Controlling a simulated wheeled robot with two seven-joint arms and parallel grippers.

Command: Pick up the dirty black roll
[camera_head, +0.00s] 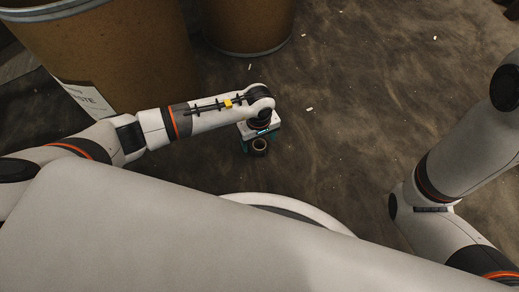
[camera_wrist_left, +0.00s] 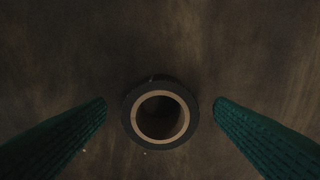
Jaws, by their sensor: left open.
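The dirty black roll (camera_head: 260,145) lies flat on the floor, just below my left gripper in the head view. In the left wrist view the black roll (camera_wrist_left: 128,122) shows as a dark ring with a tan inner core and an open hole. My left gripper (camera_head: 260,148) points down over it. Its two green fingers (camera_wrist_left: 160,108) are open, one on each side of the roll with a gap to both. Whether the fingertips are level with the roll is hard to tell. My right arm shows at the right, but its gripper is out of view.
A large brown drum (camera_head: 120,50) with a white label stands at the upper left. A second brown drum (camera_head: 247,25) stands behind it at the top. The dark, stained floor (camera_head: 380,90) is mostly clear, with several small pale scraps.

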